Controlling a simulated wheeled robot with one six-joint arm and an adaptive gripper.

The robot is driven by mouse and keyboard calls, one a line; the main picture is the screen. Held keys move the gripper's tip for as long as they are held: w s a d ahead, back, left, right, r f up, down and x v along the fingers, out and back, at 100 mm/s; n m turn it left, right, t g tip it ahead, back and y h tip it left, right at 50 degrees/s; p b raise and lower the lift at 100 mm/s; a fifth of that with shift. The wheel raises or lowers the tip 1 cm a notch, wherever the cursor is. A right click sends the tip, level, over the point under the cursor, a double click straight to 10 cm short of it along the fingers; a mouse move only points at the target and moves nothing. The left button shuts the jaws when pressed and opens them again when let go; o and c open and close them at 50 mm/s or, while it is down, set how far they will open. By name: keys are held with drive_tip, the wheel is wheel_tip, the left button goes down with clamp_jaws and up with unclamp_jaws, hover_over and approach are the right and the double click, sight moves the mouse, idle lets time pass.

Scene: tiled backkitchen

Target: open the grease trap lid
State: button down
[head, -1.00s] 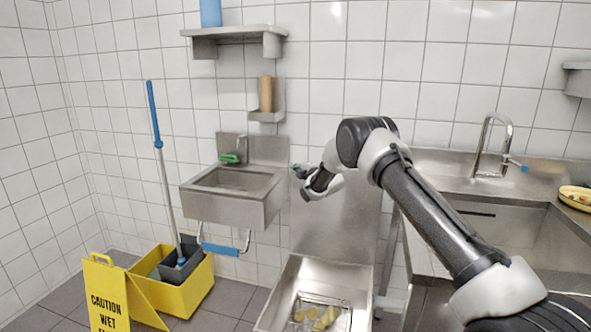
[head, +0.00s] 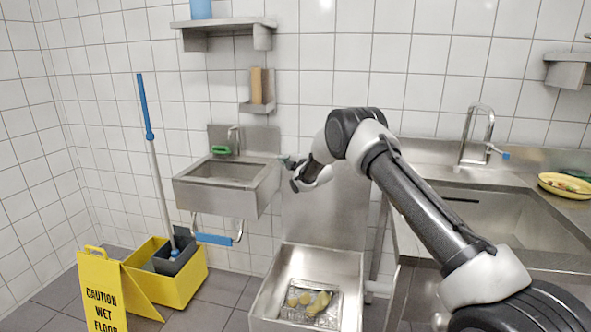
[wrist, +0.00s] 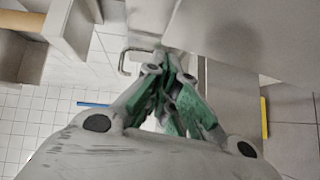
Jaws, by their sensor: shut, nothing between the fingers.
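The grease trap (head: 352,300) is a steel box low against the wall, open at the top, with yellowish lumps on a grate inside. Its lid (head: 335,215) appears to be the steel panel standing upright behind the box, leaning near the wall. My gripper (head: 287,162) is at the panel's upper left edge, above the box, with its fingers shut and empty. In the wrist view my gripper (wrist: 165,72) shows green finger pads drawn together. A wide grey surface (wrist: 235,35) lies beyond them; I cannot tell whether the fingers touch it.
A steel hand sink (head: 228,185) with a blue bar hangs left of the gripper. A yellow mop bucket (head: 185,285) and caution sign (head: 102,295) stand on the floor at left. Wall shelves (head: 222,24) are above.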

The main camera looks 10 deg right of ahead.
drive_tip(key=a+f+v, duration=0.1)
drive_tip(key=v, duration=0.9)
drive_tip(key=s+d+f+m+g+h, duration=0.1)
drive_tip(key=s+d+f+m+g, duration=0.15)
drive_tip(key=f, duration=0.25)
drive_tip(key=s+d+f+m+g+h, duration=0.1)
drive_tip(key=s+f+m+g+h, duration=0.15)
drive_tip(key=f, duration=0.35)
drive_tip(key=s+d+f+m+g+h, duration=0.1)
drive_tip(key=s+d+f+m+g, duration=0.15)
drive_tip(key=s+d+m, duration=0.35)
drive_tip(key=s+d+r+m+g, duration=0.1)
drive_tip(key=s+d+r+m, duration=0.2)
drive_tip(key=s+r, duration=0.7)
drive_tip(key=s+d+r+m+g+h, duration=0.1)
drive_tip(key=s+d+r+m, duration=0.3)
drive_tip(key=s+r, duration=0.6)
drive_tip(key=s+d+r+m+g+h, duration=0.1)
drive_tip(key=s+d+r+m, duration=0.3)
drive_tip(key=s, duration=2.8)
drive_tip(key=d+r, duration=0.3)
drive_tip(key=r, duration=0.3)
drive_tip(key=shift+r, duration=0.35)
